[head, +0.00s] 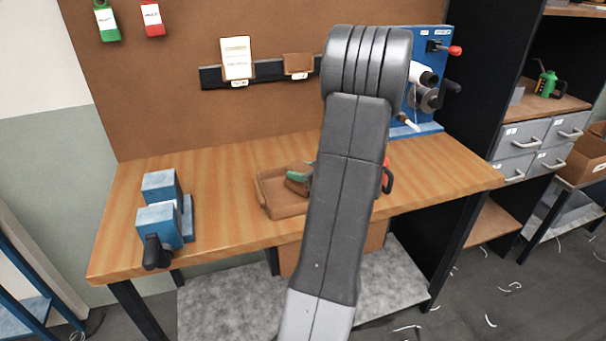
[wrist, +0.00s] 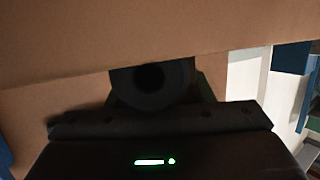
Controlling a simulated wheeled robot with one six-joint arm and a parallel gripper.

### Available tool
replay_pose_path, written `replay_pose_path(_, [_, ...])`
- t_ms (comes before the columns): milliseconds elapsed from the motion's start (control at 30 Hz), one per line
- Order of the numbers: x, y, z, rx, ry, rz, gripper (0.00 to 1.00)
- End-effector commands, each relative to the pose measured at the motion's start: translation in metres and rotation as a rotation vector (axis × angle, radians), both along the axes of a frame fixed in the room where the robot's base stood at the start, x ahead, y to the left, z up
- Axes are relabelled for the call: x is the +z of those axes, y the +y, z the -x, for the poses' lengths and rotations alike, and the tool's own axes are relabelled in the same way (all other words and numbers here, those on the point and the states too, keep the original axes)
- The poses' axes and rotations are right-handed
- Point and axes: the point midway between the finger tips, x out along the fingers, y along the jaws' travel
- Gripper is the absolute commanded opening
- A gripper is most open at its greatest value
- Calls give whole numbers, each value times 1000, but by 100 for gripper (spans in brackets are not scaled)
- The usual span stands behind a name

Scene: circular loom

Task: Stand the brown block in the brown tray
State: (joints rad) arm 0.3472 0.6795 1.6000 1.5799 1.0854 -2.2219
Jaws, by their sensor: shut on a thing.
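The brown tray (head: 283,207) lies on the workbench, left of my arm, which covers its right side. A small brown and green item (head: 298,178) shows at the tray's right part; I cannot tell what it is.
A blue vise-like fixture (head: 165,212) stands on the left of the workbench (head: 225,175). A blue machine with a crank (head: 428,75) stands at the back right. A red and black item (head: 387,180) shows beside my arm. Bench between fixture and tray is clear.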

Motion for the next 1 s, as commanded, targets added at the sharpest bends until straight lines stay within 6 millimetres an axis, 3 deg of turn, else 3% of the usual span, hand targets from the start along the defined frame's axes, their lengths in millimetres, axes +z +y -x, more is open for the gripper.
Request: replay_pose_path(1000, [-9, 0, 0, 1, -2, 1, 0])
